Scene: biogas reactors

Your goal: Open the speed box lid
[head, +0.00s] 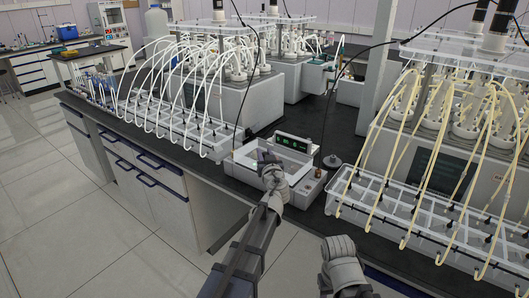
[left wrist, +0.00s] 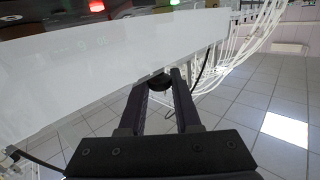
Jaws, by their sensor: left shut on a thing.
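The speed box (head: 240,171) is a low whitish box on the dark bench, with a small green-lit display at its back. My left gripper (head: 266,157) is at the box, reaching over its front. In the left wrist view the speed box lid (left wrist: 90,75) appears as a broad pale panel, tilted across the picture. There my left gripper (left wrist: 161,86) is shut on a dark round knob (left wrist: 160,80) by the panel's lower edge. The fingers partly hide the knob. My right arm shows at the lower right of the head view, but no right fingertips are visible.
A rack with white tubes (head: 180,125) stands on the bench to the left. A rack with yellowish tubes (head: 430,218) stands close on the right. Drawers (head: 150,185) are below.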

